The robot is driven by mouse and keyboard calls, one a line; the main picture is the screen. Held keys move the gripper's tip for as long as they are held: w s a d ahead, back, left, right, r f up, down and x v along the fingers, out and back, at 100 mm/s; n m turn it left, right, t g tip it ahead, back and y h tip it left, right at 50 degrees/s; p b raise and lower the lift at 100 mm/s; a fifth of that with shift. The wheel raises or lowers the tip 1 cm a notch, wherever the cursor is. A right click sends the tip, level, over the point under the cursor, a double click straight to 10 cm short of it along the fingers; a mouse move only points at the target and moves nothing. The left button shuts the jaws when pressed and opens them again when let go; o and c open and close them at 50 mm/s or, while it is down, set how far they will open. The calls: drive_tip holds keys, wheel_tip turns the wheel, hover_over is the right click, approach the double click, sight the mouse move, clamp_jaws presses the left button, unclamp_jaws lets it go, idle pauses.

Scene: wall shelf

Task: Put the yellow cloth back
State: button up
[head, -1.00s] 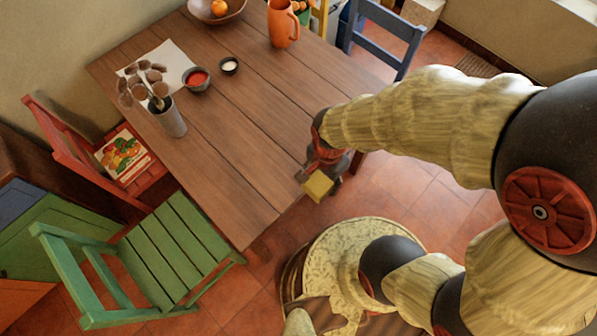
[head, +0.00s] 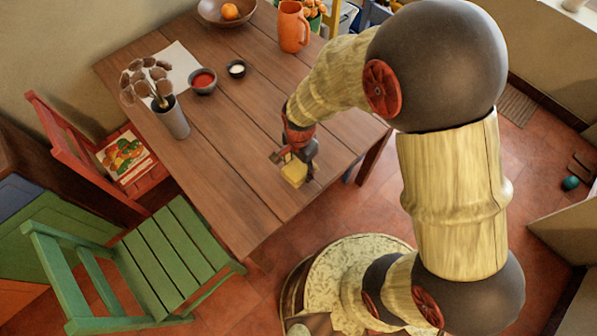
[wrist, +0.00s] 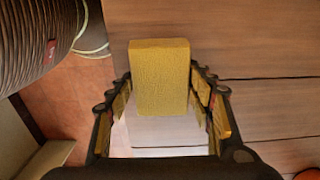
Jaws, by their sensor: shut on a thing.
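The yellow cloth (head: 294,173) is a small yellow block-like piece in my gripper (head: 297,160), near the right front edge of the wooden table. In the wrist view the cloth (wrist: 160,78) sits between the two fingers of my gripper (wrist: 163,100), which are shut on it. The wooden table top shows below it in that view. I cannot tell whether the cloth touches the table or hangs just above it.
A green chair (head: 165,262) and a red chair (head: 75,150) stand left. The table's front middle is clear.

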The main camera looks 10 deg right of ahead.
sight(299, 171)
drive_tip(key=shift+w+a+f, duration=0.15)
drive_tip(key=shift+w+f, duration=0.05)
drive_tip(key=shift+f, duration=0.2)
drive_tip(key=shift+w+f+b, duration=0.15)
drive_tip(key=shift+f+b, duration=0.75)
drive_tip(key=shift+f, duration=0.6)
drive_tip(key=shift+f, duration=0.1)
drive_tip(key=o, duration=1.1)
drive_tip(key=shift+f, duration=0.1)
